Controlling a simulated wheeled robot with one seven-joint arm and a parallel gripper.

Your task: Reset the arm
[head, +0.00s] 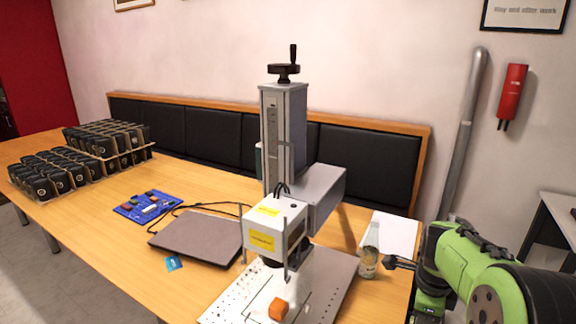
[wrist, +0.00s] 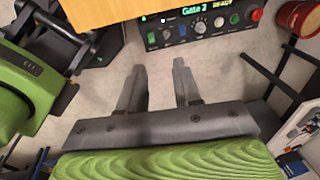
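My green arm (head: 470,265) shows at the lower right of the head view, beside the right end of the wooden table. My gripper (wrist: 160,72) shows in the wrist view with its two grey fingers apart and nothing between them. It points past the table edge (wrist: 105,10) over the light floor. The laser marker (head: 285,130) stands upright on the table, with its white head (head: 275,228) above the perforated base plate (head: 330,275). An orange block (head: 278,308) sits on that plate.
A glass bottle (head: 369,252) stands near the table's right end, close to my arm. A closed laptop (head: 197,237), a blue circuit board (head: 148,206) and trays of black items (head: 100,145) lie further left. A control panel (wrist: 200,25) shows ahead of my fingers.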

